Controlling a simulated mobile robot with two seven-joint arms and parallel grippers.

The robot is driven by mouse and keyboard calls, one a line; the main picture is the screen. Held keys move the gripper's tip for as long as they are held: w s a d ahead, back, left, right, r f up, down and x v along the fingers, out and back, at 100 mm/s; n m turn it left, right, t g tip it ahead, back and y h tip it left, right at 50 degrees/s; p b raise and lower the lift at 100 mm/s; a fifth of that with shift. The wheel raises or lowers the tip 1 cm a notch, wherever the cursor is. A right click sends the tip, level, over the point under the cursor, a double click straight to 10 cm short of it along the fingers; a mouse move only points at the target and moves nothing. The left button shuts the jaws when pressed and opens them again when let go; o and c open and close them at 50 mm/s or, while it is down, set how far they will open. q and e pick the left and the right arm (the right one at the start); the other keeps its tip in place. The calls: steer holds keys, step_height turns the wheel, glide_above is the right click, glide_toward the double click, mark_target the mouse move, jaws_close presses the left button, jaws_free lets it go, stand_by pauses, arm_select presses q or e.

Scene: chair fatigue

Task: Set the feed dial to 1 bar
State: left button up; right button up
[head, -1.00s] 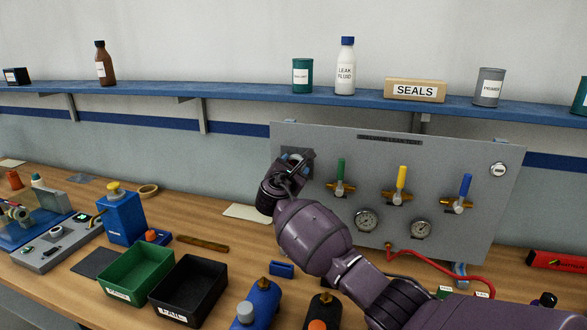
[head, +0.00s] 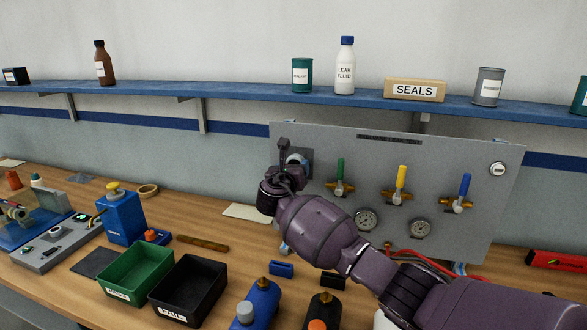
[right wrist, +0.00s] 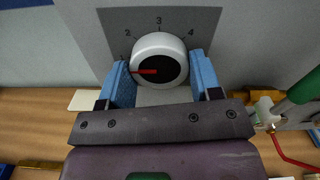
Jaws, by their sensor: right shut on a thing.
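The feed dial is a round white knob (right wrist: 158,60) with a red pointer on a dark grey scale plate (right wrist: 195,22), in the right wrist view. Numbers 2, 3 and 4 show around its upper side. The red pointer points left, below the 2, toward my left-hand fingertip, which covers that part of the scale. My right gripper (right wrist: 160,82) is shut on the knob, with one blue finger on each side. In the head view the right gripper (head: 288,160) is at the panel's left end and partly hides the dial (head: 298,158). My left gripper is out of view.
A red hose (right wrist: 290,150) runs below. Green (head: 137,272) and black (head: 188,290) bins stand on the bench.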

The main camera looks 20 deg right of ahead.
stand_by(0.5)
steer(key=o, duration=0.9)
steer(key=b+v, duration=0.1)
steer(key=v, duration=0.9)
steer(key=shift+s+a, duration=0.25)
steer(key=shift+s, duration=0.1)
